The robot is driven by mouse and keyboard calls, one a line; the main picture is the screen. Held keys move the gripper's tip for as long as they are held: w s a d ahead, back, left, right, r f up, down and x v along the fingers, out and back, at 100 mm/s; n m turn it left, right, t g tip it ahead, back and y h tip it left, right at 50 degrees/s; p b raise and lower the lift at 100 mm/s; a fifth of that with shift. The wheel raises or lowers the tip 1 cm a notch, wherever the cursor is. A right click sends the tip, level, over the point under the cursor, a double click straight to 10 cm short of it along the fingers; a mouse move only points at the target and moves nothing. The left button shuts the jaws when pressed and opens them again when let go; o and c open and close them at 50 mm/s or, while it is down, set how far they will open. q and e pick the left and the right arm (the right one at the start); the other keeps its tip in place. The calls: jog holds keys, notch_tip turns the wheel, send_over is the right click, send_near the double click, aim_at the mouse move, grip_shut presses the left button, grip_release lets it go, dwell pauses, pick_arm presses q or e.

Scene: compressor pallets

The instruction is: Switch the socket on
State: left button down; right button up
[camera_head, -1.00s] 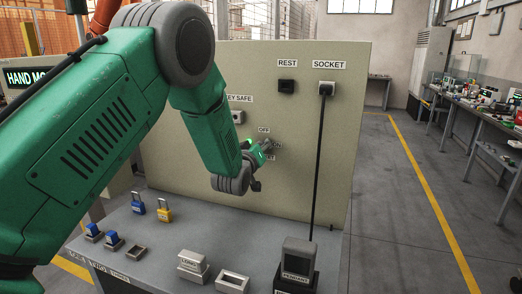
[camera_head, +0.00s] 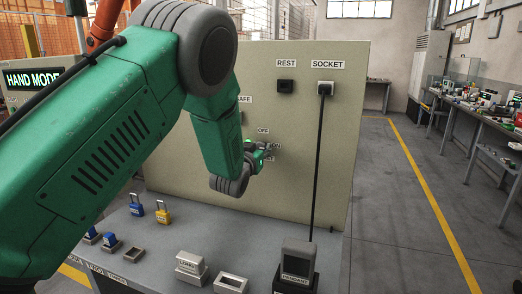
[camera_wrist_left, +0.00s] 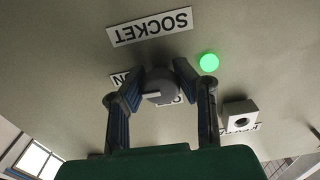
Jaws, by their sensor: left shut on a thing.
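The socket switch is a round grey knob (camera_wrist_left: 165,85) on the beige panel, between the OFF label (camera_head: 263,131) and a SOCKET label (camera_wrist_left: 150,27), with an ON label (camera_wrist_left: 120,78) beside it. The wrist view is upside down. My left gripper (camera_head: 268,152) is at the panel; in the wrist view its two fingers (camera_wrist_left: 163,88) are shut on the knob from both sides. A short white mark (camera_wrist_left: 152,95) shows on the knob, towards the ON side. A green lamp (camera_wrist_left: 209,62) beside the knob is lit. My right gripper is out of view.
A cabled plug (camera_head: 325,88) sits under the upper SOCKET label, right of the REST holder (camera_head: 286,86). The key safe lock (camera_wrist_left: 240,116) is close to my left fingers. Padlocks (camera_head: 163,212) and a pendant (camera_head: 298,258) stand on the bench below.

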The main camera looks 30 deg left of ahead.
pick_arm(q)
jog(key=shift+f, duration=0.2)
jog(key=c, duration=1.2)
grip_release()
jog(key=shift+o, duration=0.2)
jog(key=shift+s+r, duration=0.1)
jog(key=shift+r, duration=0.1)
jog(key=v, duration=1.1)
jog(key=shift+s+d, duration=0.2)
jog(key=shift+s, duration=0.2)
